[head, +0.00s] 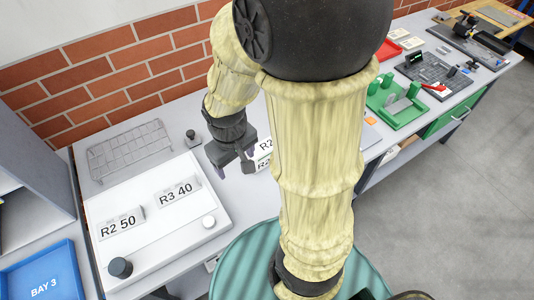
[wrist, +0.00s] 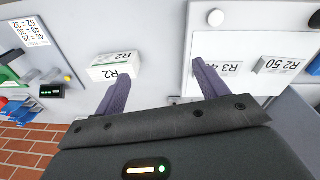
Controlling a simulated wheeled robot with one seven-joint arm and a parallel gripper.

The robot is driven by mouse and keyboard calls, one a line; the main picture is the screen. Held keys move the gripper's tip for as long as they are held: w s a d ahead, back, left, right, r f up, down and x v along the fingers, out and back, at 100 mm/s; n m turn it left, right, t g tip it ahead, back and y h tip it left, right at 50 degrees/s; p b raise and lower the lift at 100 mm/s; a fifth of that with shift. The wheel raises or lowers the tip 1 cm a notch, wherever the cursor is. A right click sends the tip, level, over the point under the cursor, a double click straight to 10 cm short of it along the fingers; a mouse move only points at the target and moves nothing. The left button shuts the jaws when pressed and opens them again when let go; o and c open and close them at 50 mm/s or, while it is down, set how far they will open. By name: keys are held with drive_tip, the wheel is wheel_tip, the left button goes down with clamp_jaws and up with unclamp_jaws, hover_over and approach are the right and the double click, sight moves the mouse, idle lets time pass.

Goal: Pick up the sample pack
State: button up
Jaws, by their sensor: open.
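A white block labelled R2 (head: 263,157) lies on the light grey bench, just right of my gripper (head: 237,166) in the head view. My arm hides its right part there. I cannot tell for certain that it is the sample pack. In the wrist view the block (wrist: 111,67) lies beyond and left of the left fingertip. Labelled pieces reading R3 40 (head: 177,192) and R2 50 (head: 121,224) sit on a white panel (head: 160,252) to the left.
A wire rack (head: 128,151) and a small dark knob (head: 192,138) stand behind the panel. A black knob (head: 120,267) rises at its front. A blue Bay 3 tray (head: 42,272) is at far left. Green fixtures (head: 396,103) stand right of my arm. A brick wall backs the bench.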

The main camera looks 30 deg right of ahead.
drive_tip(key=w+a+f+n+h+b, duration=0.2)
drive_tip(key=w+f+n+h+b, duration=0.3)
drive_tip(key=w+f+n+h, duration=0.5)
drive_tip(key=f+n+h, duration=0.1)
drive_tip(key=n+h, duration=0.1)
drive_tip(key=n, duration=0.5)
drive_tip(key=shift+w+f+t+h, duration=0.25)
drive_tip(key=shift+w+t+h, duration=0.05)
drive_tip(key=shift+w+h, duration=0.1)
drive_tip(key=shift+d, duration=0.15)
drive_tip(key=p, duration=0.3)
approach(263, 146)
drive_tip(key=x, duration=0.3)
drive_tip(key=shift+d+f, duration=0.1)
drive_tip(key=shift+d, duration=0.2)
drive_tip(key=shift+d+f, duration=0.15)
drive_tip(key=shift+d, duration=0.05)
